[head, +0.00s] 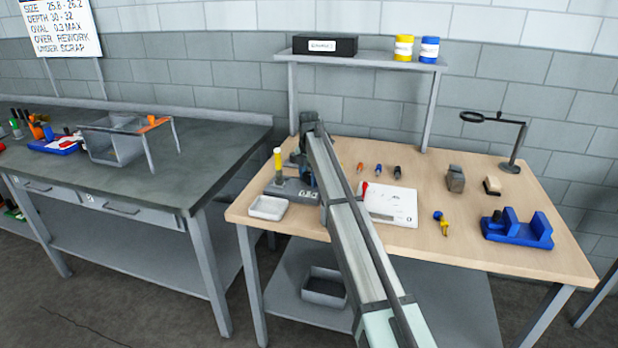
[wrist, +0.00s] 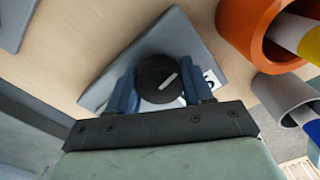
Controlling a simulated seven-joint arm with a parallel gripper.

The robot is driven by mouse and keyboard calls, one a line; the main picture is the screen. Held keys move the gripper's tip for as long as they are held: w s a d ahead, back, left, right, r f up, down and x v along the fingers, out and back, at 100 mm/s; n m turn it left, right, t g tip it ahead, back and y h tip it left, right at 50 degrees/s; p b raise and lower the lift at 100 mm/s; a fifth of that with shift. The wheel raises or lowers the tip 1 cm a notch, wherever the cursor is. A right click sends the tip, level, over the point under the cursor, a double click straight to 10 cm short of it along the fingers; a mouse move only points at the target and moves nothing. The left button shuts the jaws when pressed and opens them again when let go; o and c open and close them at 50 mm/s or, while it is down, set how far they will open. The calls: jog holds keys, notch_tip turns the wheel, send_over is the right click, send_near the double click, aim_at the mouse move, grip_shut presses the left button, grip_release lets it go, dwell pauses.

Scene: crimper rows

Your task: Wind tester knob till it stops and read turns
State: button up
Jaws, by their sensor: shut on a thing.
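The tester is a grey block (head: 284,189) at the left of the wooden bench, with a small display (head: 308,194) on its front that I cannot read with certainty. In the wrist view its grey top (wrist: 180,32) carries a round black knob (wrist: 157,78) with a white pointer line slanting to the upper right. My gripper (wrist: 161,88) has its blue fingers shut on opposite sides of the knob. Only part of one dark digit (wrist: 210,76) shows beside the right finger. In the head view my arm and gripper hide the knob.
A yellow-topped post (head: 278,160) rises at the tester's left. A white tray (head: 268,208) sits in front. A blue fixture (head: 518,230) stands farther right. In the wrist view an orange cylinder (wrist: 240,25) is close at right.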

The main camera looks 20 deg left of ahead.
jog(key=m, duration=1.6)
jog(key=o, duration=1.1)
jog(key=shift+c, duration=0.2)
